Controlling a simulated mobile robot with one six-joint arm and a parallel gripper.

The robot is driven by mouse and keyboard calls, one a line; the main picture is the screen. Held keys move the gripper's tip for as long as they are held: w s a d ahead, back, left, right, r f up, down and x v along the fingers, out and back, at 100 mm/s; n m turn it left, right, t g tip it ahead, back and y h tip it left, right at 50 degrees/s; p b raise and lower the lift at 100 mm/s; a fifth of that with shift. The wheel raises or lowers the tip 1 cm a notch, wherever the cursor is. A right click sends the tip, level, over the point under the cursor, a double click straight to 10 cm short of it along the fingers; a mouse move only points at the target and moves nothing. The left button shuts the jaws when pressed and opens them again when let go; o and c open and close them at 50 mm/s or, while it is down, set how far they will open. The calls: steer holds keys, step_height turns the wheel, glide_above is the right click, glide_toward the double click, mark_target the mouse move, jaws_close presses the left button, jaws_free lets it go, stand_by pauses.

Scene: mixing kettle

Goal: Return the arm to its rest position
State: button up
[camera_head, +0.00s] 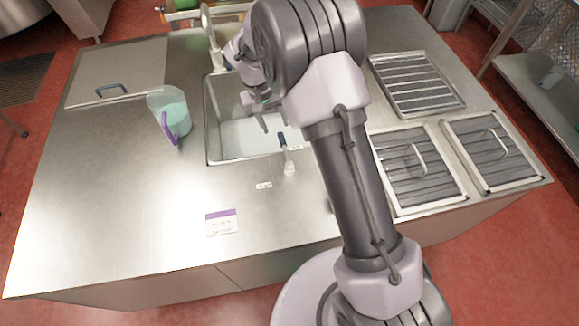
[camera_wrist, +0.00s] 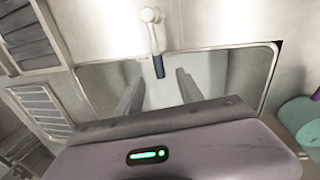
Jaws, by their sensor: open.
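My arm reaches from the lower right of the head view up over the steel counter and bends down at the sink. My gripper (camera_head: 264,119) is over the sink basin (camera_head: 235,140), with its fingers pointing down. In the wrist view my gripper (camera_wrist: 157,92) shows two separate fingers with nothing between them. A small tool with a dark blue handle (camera_head: 282,139) and a pale head lies across the sink's front rim. It also shows in the wrist view (camera_wrist: 158,66), just beyond the fingertips and apart from them.
A clear jug with teal liquid and a purple handle (camera_head: 171,116) stands left of the sink. A faucet (camera_head: 209,30) rises behind it. Framed grey panels with handles (camera_head: 418,168) and a slatted tray (camera_head: 414,83) lie at right. A purple-edged card (camera_head: 222,222) lies on the clear front left counter.

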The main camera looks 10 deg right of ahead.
steer(key=shift+f, duration=0.15)
steer(key=s+d+r+m+t+y+b, duration=0.1)
steer(key=s+r, duration=0.6)
steer(key=r, duration=0.3)
steer(key=s+d+r+m+t+y, duration=0.1)
steer(key=s+d+r+m+t, duration=0.1)
steer(key=s+r, duration=0.55)
steer(key=s+r+m+t+y+b, duration=0.1)
steer(key=s+r, duration=0.3)
steer(key=s, duration=1.1)
steer(key=shift+a+m+t+y, duration=0.25)
steer(key=shift+m+t+y, duration=0.35)
steer(key=shift+t, duration=0.2)
stand_by(1.5)
